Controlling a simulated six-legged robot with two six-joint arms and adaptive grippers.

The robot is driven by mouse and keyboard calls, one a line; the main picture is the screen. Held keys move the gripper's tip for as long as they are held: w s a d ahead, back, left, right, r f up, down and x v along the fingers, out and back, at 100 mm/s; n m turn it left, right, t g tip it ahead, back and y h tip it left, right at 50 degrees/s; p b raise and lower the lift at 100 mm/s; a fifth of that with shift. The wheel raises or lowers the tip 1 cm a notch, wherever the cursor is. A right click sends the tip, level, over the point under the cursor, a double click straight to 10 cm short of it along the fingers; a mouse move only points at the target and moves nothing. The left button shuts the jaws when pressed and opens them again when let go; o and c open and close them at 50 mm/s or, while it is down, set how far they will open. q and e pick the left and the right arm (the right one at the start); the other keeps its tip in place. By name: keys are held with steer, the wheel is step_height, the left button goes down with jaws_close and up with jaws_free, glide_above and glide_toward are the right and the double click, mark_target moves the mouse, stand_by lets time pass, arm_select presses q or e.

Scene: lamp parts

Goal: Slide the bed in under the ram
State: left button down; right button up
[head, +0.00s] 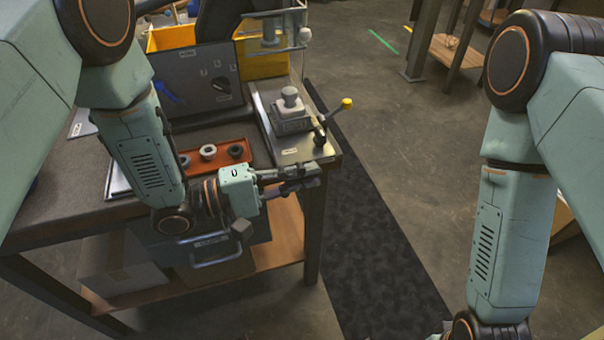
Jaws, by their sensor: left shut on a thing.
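The bed (277,124) looks like the grey block on the steel plate at the table's right end. A pale grey knob-shaped part (290,97) stands upright on it. Behind it is a grey press frame (298,30); I take its upper part to be where the ram is, but the ram is not clear. The bed appears in front of that frame. My left gripper (304,178) is at the table's front right edge, shut, its fingertips just below the plate's near end. What it grips is small and mostly hidden, probably the bed's handle. My right gripper is out of view.
A lever with a yellow knob (346,103) sticks out right of the plate. An orange tray (222,154) with several ring parts lies to the left. A dark panel (196,78) and a yellow bin (262,62) stand behind.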

mark_target(289, 148)
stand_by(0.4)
arm_select(q)
steer(key=w, duration=0.2)
steer(key=w+a, duration=0.1)
steer(key=w, duration=0.1)
steer(key=w+a, duration=0.1)
steer(key=w, duration=0.2)
steer(key=shift+a+b, duration=0.15)
steer(key=shift+b, duration=0.15)
steer(key=shift+w+a, duration=0.15)
steer(key=shift+w, duration=0.25)
steer(key=c, duration=1.5)
jaws_free()
steer(key=shift+o, duration=0.6)
steer(key=shift+f, duration=0.1)
steer(key=shift+s+f, duration=0.15)
steer(key=shift+s, duration=0.1)
